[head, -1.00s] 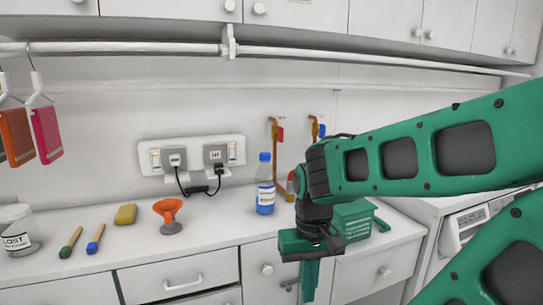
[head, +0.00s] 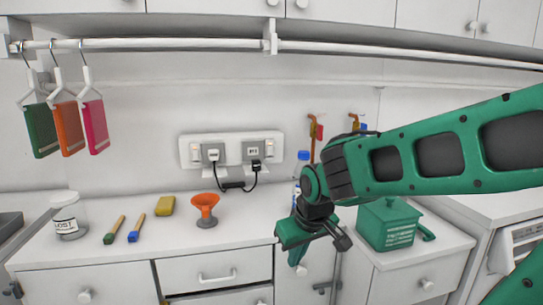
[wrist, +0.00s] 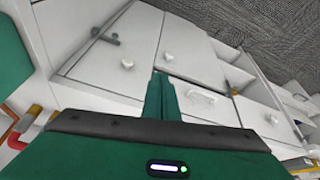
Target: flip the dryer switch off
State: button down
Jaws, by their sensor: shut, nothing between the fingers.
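A white double socket panel (head: 232,140) is on the back wall above the counter, with a rocker switch at each end. The left switch (head: 196,153) is beside a grey plug block (head: 214,153). The right switch (head: 279,151) is beside another grey block (head: 254,150) with a small label, too small to read; I cannot tell which switch is the dryer's. Black cords hang below both. My gripper (head: 297,258) is shut and empty, low in front of the cabinet and right of the panel, apart from it. In the wrist view its closed fingers (wrist: 162,95) point toward cabinet doors.
On the counter (head: 160,235) are a jar (head: 67,215), two brushes (head: 136,228), a yellow sponge (head: 165,206) and an orange funnel (head: 204,208). A blue-capped bottle (head: 302,157) is partly behind my arm. A green box (head: 388,225) stands right. A rail (head: 160,44) with hanging cards crosses above.

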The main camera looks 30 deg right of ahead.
jog(key=w+r+n+t, duration=0.3)
jog(key=w+n+t, duration=0.3)
jog(key=w, duration=1)
jog(key=w+d+r+n+t+h, duration=0.4)
jog(key=w+d+r+n+t, duration=0.4)
jog(key=d, duration=0.3)
jog(key=shift+w+d+r+n+h, duration=0.3)
jog(key=shift+d+r+n+h, duration=0.1)
jog(key=shift+r+n, duration=0.2)
jog(key=shift+w, duration=0.15)
